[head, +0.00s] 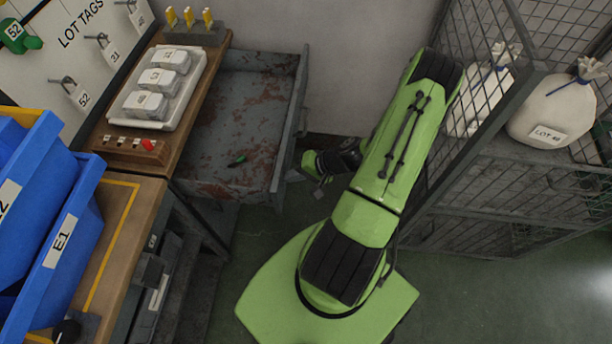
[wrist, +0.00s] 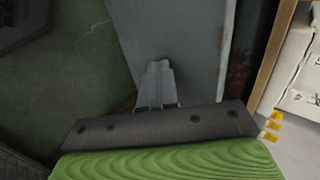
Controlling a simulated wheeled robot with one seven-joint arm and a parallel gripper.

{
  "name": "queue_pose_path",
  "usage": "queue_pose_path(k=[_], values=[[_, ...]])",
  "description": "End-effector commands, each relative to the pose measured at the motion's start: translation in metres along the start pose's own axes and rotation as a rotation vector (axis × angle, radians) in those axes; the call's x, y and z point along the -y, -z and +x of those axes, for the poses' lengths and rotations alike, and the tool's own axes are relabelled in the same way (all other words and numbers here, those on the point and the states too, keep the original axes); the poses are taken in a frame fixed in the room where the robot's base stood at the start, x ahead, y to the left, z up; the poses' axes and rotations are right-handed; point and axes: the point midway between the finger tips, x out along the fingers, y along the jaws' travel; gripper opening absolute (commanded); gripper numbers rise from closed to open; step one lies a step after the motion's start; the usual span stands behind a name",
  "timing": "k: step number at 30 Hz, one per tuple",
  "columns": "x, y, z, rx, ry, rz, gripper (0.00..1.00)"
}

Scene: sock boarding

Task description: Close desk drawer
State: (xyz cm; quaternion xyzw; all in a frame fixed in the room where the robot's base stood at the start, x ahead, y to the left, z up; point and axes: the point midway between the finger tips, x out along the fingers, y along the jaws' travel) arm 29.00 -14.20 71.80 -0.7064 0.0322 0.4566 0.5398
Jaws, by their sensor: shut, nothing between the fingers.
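The desk drawer (head: 240,125) is a worn grey metal tray with rust patches. It stands pulled out to the right of the wooden desk (head: 165,165) in the head view. A small green object (head: 237,160) lies inside it. My gripper (head: 320,192) is low, just right of the drawer's outer front. In the wrist view my gripper's fingers (wrist: 157,68) are shut and empty, beside the grey drawer panel (wrist: 190,45). I cannot tell whether they touch it.
On the desk are a white tray (head: 125,112) with labelled bundles and a block with a red button (head: 148,145). Blue bins (head: 70,235) stand at the left. A wire cage (head: 480,175) with white sacks (head: 555,110) is at the right. Green floor lies below.

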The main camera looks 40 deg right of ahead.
Motion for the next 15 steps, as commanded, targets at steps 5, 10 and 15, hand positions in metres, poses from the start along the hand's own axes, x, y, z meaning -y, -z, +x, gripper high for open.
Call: queue_pose_path(k=[5, 10, 15], values=[[0.031, -0.001, 0.034, 0.006, 0.003, -0.008, 0.0], [0.064, -0.002, 0.069, 0.006, 0.003, -0.009, 0.0], [0.096, -0.002, 0.104, 0.005, 0.003, -0.008, 0.0]])
